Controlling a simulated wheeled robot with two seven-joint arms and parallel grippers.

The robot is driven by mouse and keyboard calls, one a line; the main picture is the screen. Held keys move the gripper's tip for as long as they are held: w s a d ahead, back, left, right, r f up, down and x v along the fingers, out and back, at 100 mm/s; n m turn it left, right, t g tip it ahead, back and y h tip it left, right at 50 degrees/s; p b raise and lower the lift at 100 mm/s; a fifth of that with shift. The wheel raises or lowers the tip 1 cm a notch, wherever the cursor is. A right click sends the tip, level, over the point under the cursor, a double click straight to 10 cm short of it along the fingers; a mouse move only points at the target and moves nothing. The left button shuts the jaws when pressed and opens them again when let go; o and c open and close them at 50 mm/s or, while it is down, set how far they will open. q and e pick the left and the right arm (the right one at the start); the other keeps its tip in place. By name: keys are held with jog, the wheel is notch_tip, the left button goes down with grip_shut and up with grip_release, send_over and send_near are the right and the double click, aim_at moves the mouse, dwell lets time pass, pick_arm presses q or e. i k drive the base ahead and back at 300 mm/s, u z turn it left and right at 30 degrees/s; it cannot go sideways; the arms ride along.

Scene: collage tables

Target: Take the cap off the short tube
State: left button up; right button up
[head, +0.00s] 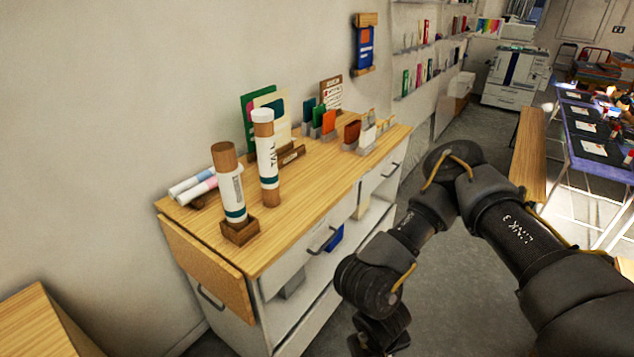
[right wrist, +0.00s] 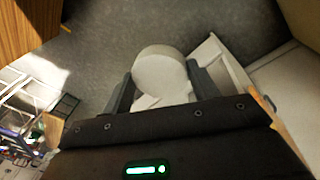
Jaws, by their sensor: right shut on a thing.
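The short tube (head: 232,195) stands upright in a small wooden holder (head: 240,231) at the near end of the cabinet top. Its brown wooden upper end is bare, with no white cap on it. The tall tube (head: 267,160), marked TALL, stands behind it and wears a white cap (head: 263,115). My right gripper (right wrist: 161,84) is shut on a round white cap (right wrist: 160,65), held between its two fingers in the right wrist view. This gripper is low in front of the cabinet, over the floor, apart from both tubes. My left gripper is not in view.
The wooden cabinet top (head: 300,205) also bears rolled papers (head: 193,187), cards and books in stands, towards the wall. Drawer handles and an open shelf face my right arm. Grey floor (head: 440,260) is clear to the right, before a wooden bench (head: 528,150).

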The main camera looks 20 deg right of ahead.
aim_at(223, 153)
jog(key=z, duration=1.7)
jog(key=i, duration=3.05)
jog(key=u, duration=3.45)
